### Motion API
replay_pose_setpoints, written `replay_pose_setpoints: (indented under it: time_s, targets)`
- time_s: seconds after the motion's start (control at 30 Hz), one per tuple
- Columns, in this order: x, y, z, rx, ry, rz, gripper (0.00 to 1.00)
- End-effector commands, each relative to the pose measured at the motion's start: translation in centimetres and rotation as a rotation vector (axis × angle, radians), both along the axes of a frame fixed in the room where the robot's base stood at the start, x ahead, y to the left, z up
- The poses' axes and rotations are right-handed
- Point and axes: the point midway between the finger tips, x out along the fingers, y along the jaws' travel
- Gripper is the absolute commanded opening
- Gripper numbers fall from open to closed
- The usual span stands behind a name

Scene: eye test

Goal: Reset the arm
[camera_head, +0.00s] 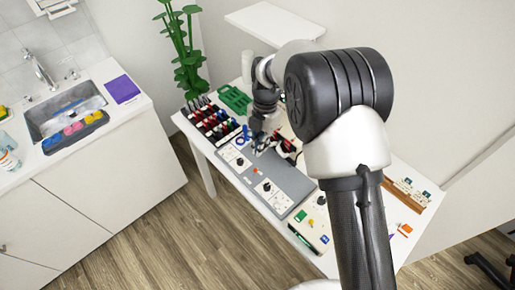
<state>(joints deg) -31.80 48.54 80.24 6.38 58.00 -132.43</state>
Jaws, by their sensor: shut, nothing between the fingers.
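My arm rises from the bottom right of the head view and bends down to the left over a white table (209,152). My gripper (257,152) is small and dark in this view. It points down over the grey panel (290,183) on the table and is shut with nothing in it. Whether it touches the panel or hangs above it, I cannot tell. My arm hides part of the table's middle and right side.
Racks of dark and red items (212,122) and a green tray (234,98) lie at the table's far left. A tall green plant (186,50) stands behind. A counter with a sink (66,108) is at the left. Bare wooden floor (150,235) lies between.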

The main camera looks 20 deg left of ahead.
Motion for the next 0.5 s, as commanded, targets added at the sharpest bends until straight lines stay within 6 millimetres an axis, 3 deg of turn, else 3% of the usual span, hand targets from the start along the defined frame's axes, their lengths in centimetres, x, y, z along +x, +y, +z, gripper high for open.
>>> replay_pose_setpoints:
  time_s: [0.37, 0.5]
  targets:
    - [0.0, 0.0, 0.0, 0.001, -0.001, 0.0, 0.0]
    - [0.2, -0.6, 1.3, 0.001, -0.012, -0.051, 0.0]
